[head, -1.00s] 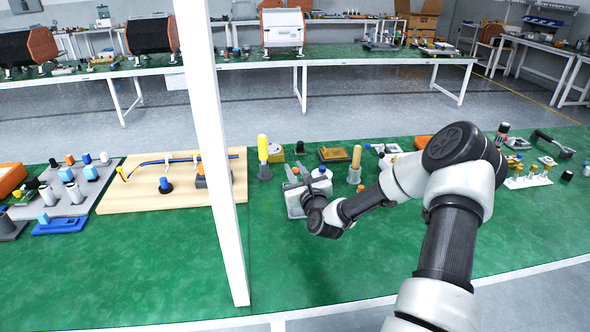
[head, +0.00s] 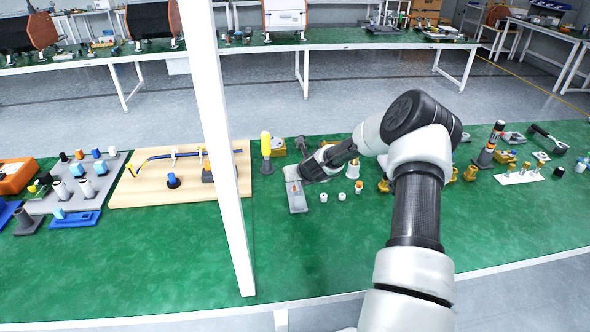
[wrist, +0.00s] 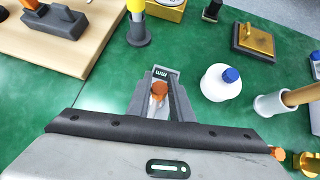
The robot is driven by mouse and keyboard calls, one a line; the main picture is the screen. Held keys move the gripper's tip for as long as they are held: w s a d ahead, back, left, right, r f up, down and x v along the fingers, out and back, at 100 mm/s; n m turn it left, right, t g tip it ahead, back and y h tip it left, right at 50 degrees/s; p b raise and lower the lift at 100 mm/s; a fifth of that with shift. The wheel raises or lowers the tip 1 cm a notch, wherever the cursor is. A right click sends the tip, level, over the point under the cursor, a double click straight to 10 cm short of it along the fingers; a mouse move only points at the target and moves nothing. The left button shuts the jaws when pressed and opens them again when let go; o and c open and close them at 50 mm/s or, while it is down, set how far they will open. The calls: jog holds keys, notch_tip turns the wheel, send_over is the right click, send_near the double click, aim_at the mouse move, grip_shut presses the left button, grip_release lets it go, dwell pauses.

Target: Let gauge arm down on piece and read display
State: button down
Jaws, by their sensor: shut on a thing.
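The gauge (head: 297,203) is a small light grey device on the green table, left of my arm in the head view. In the wrist view the gauge (wrist: 172,84) shows a dark frame, a small display marked "mm" at its far end and an orange knob (wrist: 158,90). The display is too small to read a value. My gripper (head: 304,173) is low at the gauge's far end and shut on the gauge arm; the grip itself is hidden. The wrist housing covers the bottom of the wrist view. I cannot make out a piece under the arm.
A yellow-handled tool (head: 266,146) stands to the left of the gauge. A white bottle with a blue cap (wrist: 221,84) is close on the right in the wrist view. A wooden board (head: 135,190) lies farther left. The green table in front is clear.

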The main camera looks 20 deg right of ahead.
jog(key=shift+f+b, duration=0.85)
jog(key=shift+f, duration=0.5)
jog(key=c, duration=1.6)
grip_release()
jog(key=shift+r, duration=0.25)
jog(key=v, duration=1.7)
jog(key=shift+s, duration=0.15)
